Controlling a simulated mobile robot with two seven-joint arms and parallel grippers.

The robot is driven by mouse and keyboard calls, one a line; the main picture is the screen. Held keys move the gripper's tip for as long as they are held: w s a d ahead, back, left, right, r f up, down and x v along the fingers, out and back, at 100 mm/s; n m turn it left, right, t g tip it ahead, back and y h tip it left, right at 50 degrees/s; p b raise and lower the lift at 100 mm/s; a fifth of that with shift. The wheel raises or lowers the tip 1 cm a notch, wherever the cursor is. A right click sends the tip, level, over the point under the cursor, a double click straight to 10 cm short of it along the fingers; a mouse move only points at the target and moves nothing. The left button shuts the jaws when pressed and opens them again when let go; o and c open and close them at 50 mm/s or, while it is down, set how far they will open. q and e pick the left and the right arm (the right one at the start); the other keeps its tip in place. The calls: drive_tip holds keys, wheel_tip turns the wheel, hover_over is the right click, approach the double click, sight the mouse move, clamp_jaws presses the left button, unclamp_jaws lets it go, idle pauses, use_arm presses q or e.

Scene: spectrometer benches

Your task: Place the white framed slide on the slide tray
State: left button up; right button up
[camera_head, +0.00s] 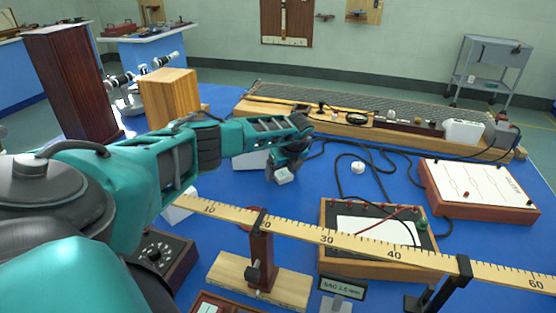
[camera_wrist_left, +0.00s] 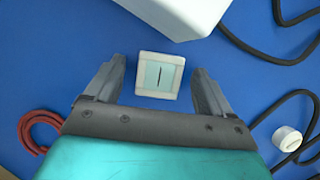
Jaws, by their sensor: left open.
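The white framed slide (camera_wrist_left: 160,75) shows in the left wrist view as a small white square frame with a pale blue pane and a dark slit. It lies on the blue table top, and it shows in the head view (camera_head: 284,176) under my left gripper (camera_head: 287,163). My left gripper is open in the wrist view (camera_wrist_left: 160,84). Its two fingers appear on either side of the slide, with blue gaps showing between. The height of the fingers over the table is hard to tell. I cannot pick out the slide tray for certain. My right gripper is not in view.
A white box (camera_wrist_left: 178,14) stands close beyond the slide. Black cables and a small white round piece (camera_head: 357,167) lie to the right. A long yellow ruler (camera_head: 365,243) on stands crosses the front. A wooden block (camera_head: 168,97) stands at back left.

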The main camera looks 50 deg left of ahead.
use_arm(q)
drive_tip(key=shift+f, duration=0.15)
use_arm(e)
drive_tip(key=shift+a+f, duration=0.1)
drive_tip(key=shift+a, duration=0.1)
use_arm(q)
drive_tip(key=c, duration=1.2)
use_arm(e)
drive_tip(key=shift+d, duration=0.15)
use_arm(q)
drive_tip(key=shift+r, duration=0.2)
